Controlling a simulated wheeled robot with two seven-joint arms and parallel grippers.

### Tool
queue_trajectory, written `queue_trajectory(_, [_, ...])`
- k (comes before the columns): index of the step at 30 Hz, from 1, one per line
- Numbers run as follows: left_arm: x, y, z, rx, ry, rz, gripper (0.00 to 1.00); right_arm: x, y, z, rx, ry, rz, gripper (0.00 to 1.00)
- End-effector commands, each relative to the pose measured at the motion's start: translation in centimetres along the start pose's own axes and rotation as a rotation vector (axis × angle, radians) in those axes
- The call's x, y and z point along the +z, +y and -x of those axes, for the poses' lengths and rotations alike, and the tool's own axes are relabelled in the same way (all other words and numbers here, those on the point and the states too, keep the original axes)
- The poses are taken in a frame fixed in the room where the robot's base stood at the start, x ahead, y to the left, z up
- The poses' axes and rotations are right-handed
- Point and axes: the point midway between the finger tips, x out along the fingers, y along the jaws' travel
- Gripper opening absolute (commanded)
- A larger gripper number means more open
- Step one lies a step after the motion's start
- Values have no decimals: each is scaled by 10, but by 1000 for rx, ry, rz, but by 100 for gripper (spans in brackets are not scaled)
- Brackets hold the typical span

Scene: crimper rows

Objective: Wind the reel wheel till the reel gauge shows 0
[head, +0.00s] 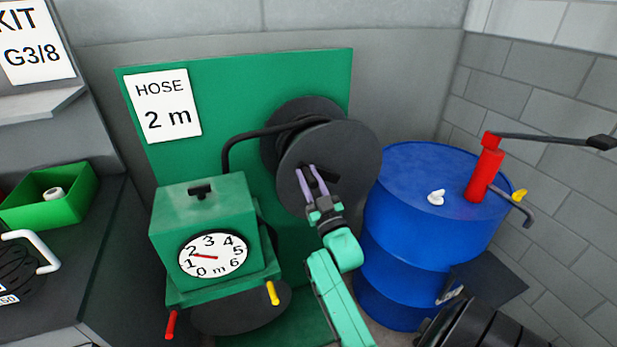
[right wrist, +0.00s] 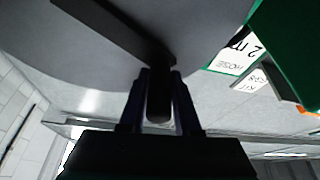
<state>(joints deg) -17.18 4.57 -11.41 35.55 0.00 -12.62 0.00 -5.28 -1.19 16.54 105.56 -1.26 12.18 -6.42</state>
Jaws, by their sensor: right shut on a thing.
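The reel wheel (head: 345,155) is a large dark disc in front of the green panel, with a second disc behind it. My right gripper (head: 312,185) is at the wheel's face, its two purple fingers shut on the wheel's dark handle (right wrist: 158,105), which shows between them in the right wrist view. The reel gauge (head: 213,254) is a white round dial marked 0 to 6 m on the green box. Its red needle points left, by the 1 and 2 marks. The left gripper is not in view.
A green panel (head: 235,95) carries a sign reading HOSE 2 m (head: 163,106). A black hose arches from the reel to the green box (head: 200,215). A blue drum (head: 405,235) with a red pump (head: 484,170) stands close on the right. A green bin (head: 70,207) is at left.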

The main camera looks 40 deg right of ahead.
Motion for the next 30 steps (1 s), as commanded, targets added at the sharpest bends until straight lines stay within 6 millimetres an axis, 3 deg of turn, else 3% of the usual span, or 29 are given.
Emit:
queue_trajectory(20, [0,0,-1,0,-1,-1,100,2,-1,1,-3,-3,6,0])
queue_trajectory(30, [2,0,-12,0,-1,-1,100,16,-8,6,-53,-4,126,0])
